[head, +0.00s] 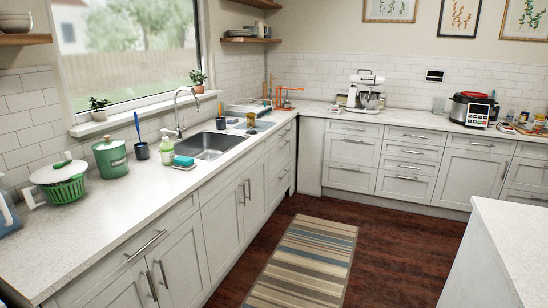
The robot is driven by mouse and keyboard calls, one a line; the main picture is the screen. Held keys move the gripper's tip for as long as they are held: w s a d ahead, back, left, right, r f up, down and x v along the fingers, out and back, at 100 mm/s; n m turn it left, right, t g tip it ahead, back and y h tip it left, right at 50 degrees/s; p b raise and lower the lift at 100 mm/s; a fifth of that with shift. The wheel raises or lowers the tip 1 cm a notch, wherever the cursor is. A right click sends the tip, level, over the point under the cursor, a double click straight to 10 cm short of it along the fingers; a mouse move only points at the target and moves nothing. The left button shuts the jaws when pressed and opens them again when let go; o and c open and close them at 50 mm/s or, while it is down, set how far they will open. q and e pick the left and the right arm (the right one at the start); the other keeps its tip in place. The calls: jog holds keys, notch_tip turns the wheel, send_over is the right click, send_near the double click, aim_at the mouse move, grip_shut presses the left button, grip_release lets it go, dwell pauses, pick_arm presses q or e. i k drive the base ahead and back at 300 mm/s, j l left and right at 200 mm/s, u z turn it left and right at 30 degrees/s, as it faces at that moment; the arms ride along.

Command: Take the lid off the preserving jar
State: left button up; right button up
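I cannot pick out the preserving jar for certain in the head view. A green canister (111,158) with a lid on top stands upright on the left counter. Several small jars and packets, one of them an amber jar (539,122), stand at the far right end of the back counter, too small to tell apart. Neither of my grippers is in view.
The left counter (120,214) has free room in front. A salad spinner (64,188), a soap bottle (167,150) and a sink (208,146) line it. A stand mixer (364,88) and a multicooker (470,109) stand on the back counter. A striped rug (305,262) lies on open floor.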

aim_at(251, 121)
jog(key=i+l+z, duration=0.1)
jog(key=i+z, duration=0.25)
jog(key=i, duration=0.5)
jog(key=i+j+z, duration=0.15)
jog(key=i+z, duration=0.2)
jog(key=i, duration=0.55)
